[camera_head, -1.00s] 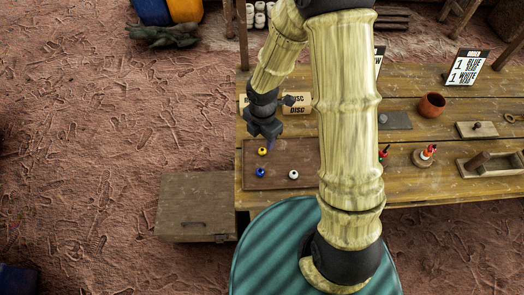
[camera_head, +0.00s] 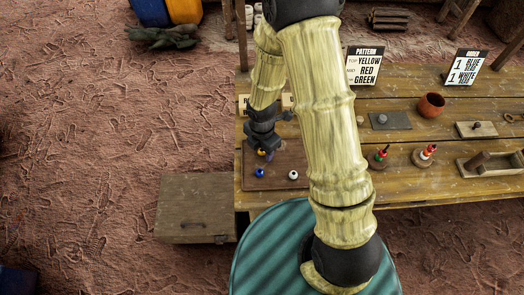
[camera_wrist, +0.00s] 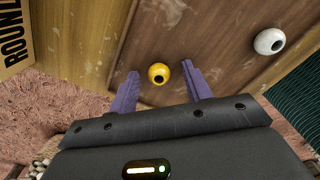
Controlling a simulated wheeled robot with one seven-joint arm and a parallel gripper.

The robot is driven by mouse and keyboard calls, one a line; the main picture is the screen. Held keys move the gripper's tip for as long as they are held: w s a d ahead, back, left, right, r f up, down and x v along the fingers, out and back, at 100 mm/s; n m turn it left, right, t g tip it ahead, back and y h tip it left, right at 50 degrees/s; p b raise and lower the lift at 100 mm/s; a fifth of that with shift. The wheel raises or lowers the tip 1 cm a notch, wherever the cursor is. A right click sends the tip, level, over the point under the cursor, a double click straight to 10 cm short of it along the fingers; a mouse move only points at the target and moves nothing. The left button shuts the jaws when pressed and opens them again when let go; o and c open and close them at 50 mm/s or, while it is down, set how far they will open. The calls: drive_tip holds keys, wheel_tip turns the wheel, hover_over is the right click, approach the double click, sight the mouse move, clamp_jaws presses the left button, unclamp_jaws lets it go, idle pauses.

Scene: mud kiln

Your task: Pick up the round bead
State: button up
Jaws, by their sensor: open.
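A yellow bead (camera_head: 261,152) with a dark hole lies on the brown board (camera_head: 283,182), partly hidden by my gripper in the head view. In the wrist view the yellow bead (camera_wrist: 158,73) shows between and just beyond the purple fingertips. My gripper (camera_wrist: 160,70) is open and empty, pointing down above the board. A blue bead (camera_head: 259,172) and a white bead (camera_head: 293,174) lie nearby on the same board. The white bead (camera_wrist: 270,41) also shows at upper right in the wrist view. All three look rounded.
A sign reading "ROUND" (camera_wrist: 14,35) stands beside the board. Bead stacks (camera_head: 381,155) (camera_head: 425,154), a clay pot (camera_head: 431,105), a wooden tray (camera_head: 493,164) and cards (camera_head: 365,66) (camera_head: 467,68) are to the right on the table. A wooden box (camera_head: 195,208) stands at front left.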

drive_tip(key=c, duration=1)
drive_tip(key=shift+c, duration=0.2)
wheel_tip(320, 180, up, 10)
drive_tip(key=p, duration=0.1)
drive_tip(key=shift+w+f, duration=0.1)
drive_tip(key=shift+w, duration=0.05)
idle(0.3)
